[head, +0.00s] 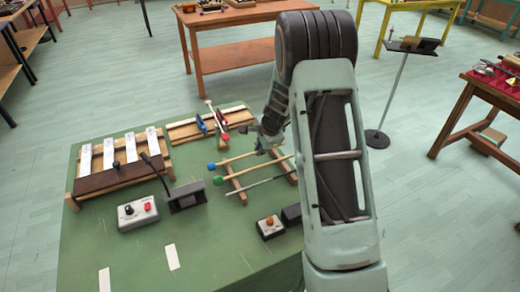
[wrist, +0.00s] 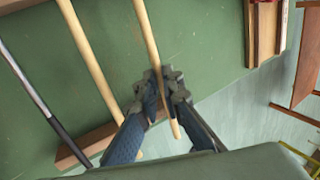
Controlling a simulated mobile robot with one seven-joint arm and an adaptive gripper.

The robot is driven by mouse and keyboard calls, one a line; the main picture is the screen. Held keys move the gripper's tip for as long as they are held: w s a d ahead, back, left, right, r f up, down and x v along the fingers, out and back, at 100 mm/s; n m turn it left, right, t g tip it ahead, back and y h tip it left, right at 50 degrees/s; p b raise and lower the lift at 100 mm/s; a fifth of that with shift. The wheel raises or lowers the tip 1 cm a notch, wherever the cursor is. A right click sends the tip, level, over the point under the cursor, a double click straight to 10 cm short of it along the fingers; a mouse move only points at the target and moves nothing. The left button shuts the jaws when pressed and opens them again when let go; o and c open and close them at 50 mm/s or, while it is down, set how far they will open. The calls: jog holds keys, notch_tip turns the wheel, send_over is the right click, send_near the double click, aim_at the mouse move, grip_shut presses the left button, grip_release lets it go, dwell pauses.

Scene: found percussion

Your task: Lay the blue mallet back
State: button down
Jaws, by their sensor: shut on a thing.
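The blue mallet (head: 211,166) has a round blue head and a pale wooden shaft. My gripper (head: 263,146) is shut on this shaft near the end away from the head. In the wrist view my gripper (wrist: 165,92) has its fingers on either side of the shaft (wrist: 148,35); the head is out of that view. The mallet lies over the wooden rack (head: 236,190), beside a green-headed mallet (head: 218,181). I cannot tell whether the held shaft touches the rack's rails. My arm hides part of the rack's right side.
A grey rod (head: 258,185) lies across the rack's near part; it also shows in the wrist view (wrist: 38,92). On the green table (head: 95,245) are a bar instrument (head: 120,175), a control box (head: 138,212), a small button box (head: 270,227) and a wooden frame (head: 185,131).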

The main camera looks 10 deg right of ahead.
jog(key=shift+f+b, duration=0.3)
jog(key=shift+b, duration=0.05)
dwell(0.4)
jog(key=c, duration=2)
grip_release()
jog(key=v, duration=1.2)
jog(key=shift+w, duration=0.1)
